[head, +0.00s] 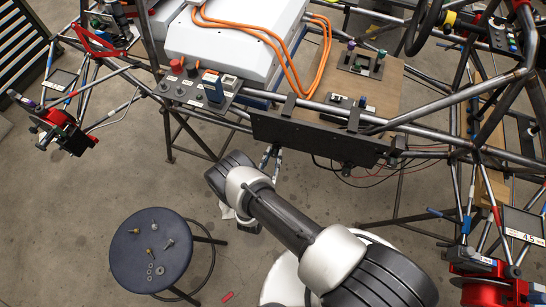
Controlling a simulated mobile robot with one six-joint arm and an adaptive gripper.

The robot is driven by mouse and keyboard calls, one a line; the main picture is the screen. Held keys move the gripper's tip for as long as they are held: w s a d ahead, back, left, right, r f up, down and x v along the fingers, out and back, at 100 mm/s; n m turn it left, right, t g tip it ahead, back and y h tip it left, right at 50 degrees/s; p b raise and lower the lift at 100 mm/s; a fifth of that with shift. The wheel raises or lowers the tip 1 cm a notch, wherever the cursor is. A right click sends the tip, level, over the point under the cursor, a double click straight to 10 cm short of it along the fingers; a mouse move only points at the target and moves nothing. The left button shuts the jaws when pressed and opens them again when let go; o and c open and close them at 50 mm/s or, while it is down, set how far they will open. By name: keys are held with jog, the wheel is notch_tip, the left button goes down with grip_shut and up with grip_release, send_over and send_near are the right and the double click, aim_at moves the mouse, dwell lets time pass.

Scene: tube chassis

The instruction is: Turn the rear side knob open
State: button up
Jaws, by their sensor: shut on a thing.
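A long black side plate (315,137) is fixed along the near tube of the chassis. My gripper (271,152) reaches up from my arm to the left lower part of this plate. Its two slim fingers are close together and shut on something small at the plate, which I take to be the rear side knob. The knob itself is hidden by the fingers, so its turn position cannot be told. A dark, knob-like part (348,168) shows below the plate further right.
A grey switch panel (197,95) with knobs sits on the frame left of the plate. A round dark stool (150,250) with small hardware stands at the lower left. Orange cables (285,50) lie over the white box. Open floor lies between stool and chassis.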

jog(key=shift+c, duration=1.3)
jog(key=shift+m, duration=0.3)
jog(key=m, duration=0.3)
jog(key=shift+f+m+b, duration=0.1)
jog(key=shift+m+b, duration=0.2)
jog(key=shift+b, duration=0.1)
jog(key=m, duration=0.4)
jog(key=shift+d+m, duration=0.15)
jog(key=shift+m, duration=0.15)
jog(key=m, duration=0.9)
jog(key=shift+f, duration=0.1)
jog(key=o, duration=1.1)
jog(key=shift+c, duration=0.2)
